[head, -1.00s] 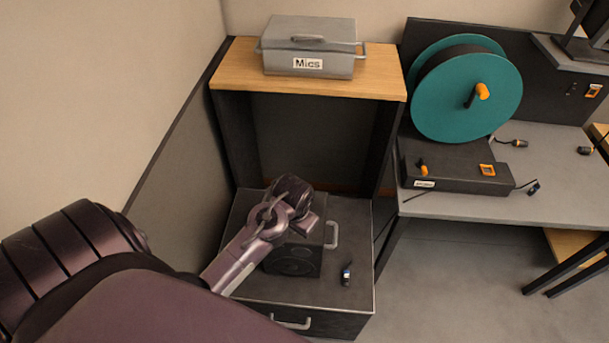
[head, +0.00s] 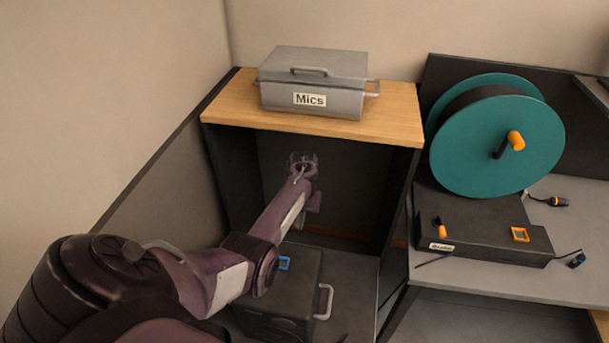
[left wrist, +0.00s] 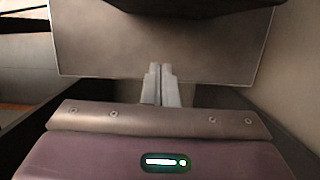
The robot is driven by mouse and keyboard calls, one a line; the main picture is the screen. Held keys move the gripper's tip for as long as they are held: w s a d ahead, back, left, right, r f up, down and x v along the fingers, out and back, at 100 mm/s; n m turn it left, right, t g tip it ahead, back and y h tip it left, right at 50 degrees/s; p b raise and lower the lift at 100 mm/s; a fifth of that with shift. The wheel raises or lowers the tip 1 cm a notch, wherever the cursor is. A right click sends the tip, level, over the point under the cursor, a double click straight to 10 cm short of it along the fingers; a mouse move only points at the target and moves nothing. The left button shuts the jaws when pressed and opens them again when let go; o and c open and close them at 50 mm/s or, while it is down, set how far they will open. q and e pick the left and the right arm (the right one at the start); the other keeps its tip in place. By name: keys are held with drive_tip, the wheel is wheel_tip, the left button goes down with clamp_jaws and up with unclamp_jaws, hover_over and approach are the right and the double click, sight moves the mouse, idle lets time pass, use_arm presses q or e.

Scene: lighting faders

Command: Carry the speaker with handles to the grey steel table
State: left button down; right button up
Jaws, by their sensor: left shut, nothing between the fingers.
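The speaker (head: 303,285) is a dark box with a pale handle on its right side. It stands on the dark flight case (head: 358,275) below the wooden shelf, partly hidden by my left arm. My left gripper (head: 303,165) is at the end of the arm, above and beyond the speaker, in front of the dark opening under the shelf. In the left wrist view its fingers (left wrist: 160,83) are together and empty, in front of a flat grey-brown surface. The grey steel table (head: 585,220) is at the right. My right gripper is not in view.
A grey Mics case (head: 330,78) sits on the wooden shelf top (head: 235,105). A teal cable reel (head: 490,145) on a dark base box (head: 470,235) takes up the table's left part. Small connectors (head: 553,201) lie on the table. A wall panel (head: 150,185) borders the left.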

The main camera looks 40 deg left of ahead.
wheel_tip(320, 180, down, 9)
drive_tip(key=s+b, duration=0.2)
drive_tip(key=b, duration=0.6)
use_arm(q)
drive_tip(key=s+d+f+p, duration=0.3)
drive_tip(key=s+f, duration=0.3)
drive_tip(key=f, duration=0.3)
drive_tip(key=shift+d+f+p, duration=0.2)
drive_tip(key=shift+f+p, duration=0.2)
drive_tip(key=shift+p, duration=0.1)
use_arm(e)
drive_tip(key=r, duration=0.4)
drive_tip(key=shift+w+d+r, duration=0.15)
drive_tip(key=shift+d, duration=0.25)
